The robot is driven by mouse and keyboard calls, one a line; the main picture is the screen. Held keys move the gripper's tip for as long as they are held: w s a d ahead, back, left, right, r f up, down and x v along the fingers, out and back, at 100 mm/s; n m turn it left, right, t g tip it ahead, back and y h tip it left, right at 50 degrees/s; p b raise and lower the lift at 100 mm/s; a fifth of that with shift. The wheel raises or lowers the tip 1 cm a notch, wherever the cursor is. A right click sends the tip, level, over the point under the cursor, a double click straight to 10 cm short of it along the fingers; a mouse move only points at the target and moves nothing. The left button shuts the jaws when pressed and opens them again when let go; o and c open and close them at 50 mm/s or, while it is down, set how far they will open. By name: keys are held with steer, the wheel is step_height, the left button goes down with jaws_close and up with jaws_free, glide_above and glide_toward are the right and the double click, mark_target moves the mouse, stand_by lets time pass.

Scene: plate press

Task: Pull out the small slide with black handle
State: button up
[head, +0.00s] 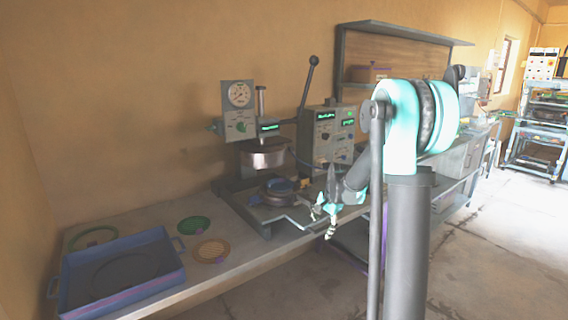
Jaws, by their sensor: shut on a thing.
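The plate press stands on the bench, with a dial gauge (240,94) and a metal cylinder (264,157) above its base. A small slide (290,217) reaches out from the base toward the bench's front edge, seen as thin pale rails. A round dark part with blue pieces (275,193) sits above it. My gripper (329,212) is at the outer end of the slide, at the bench's front edge, and is shut on its handle. The fingers hide most of the handle, so its black colour is not clear.
A blue tray (165,288) holding a dark ring lies at left. A green ring dish (193,225) and a tan sieve (211,250) lie beside it. A control box (328,133) and a long lever (308,85) stand by the press. Open floor (500,250) is at right.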

steer(key=shift+s+d+f, duration=0.1)
steer(key=shift+s+d, duration=0.55)
steer(key=shift+s, duration=0.3)
steer(key=shift+c, duration=0.2)
steer(key=shift+s, duration=0.1)
steer(key=shift+c, duration=0.3)
steer(key=shift+s+d, duration=0.15)
steer(key=shift+c, duration=1.4)
steer(key=shift+s+d, duration=0.6)
steer(key=shift+s, duration=0.2)
steer(key=shift+s+d, duration=0.45)
steer(key=shift+s, duration=0.15)
steer(key=o, duration=0.9)
steer(key=shift+w, duration=0.1)
steer(key=shift+r, duration=0.2)
